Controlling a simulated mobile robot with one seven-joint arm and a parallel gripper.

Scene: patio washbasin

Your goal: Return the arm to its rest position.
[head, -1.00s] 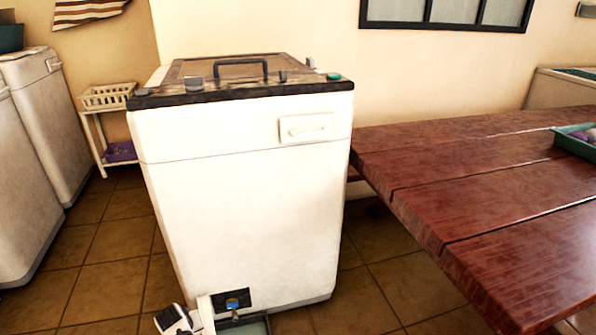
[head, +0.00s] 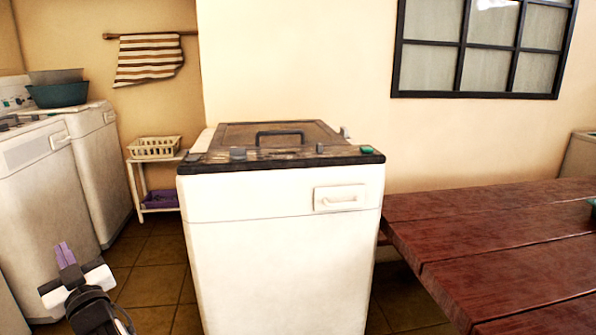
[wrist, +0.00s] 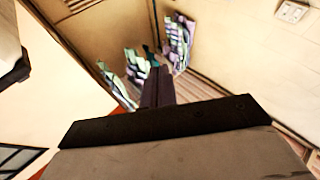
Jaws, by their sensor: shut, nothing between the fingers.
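My gripper (head: 65,252) shows at the lower left of the head view, with its purple fingers together and pointing up. It is in open air, left of the white washer and in front of the floor and the left machines. In the wrist view, my gripper's fingers (wrist: 157,80) are side by side with nothing between them. Most of the rest of my arm is below the head view's frame.
A white top-lid washer (head: 285,245) stands in the centre. A red wooden table (head: 500,245) fills the right. More white machines (head: 45,175) stand at the left, with a shelf holding a basket (head: 154,147) behind. Tiled floor (head: 150,285) shows between them.

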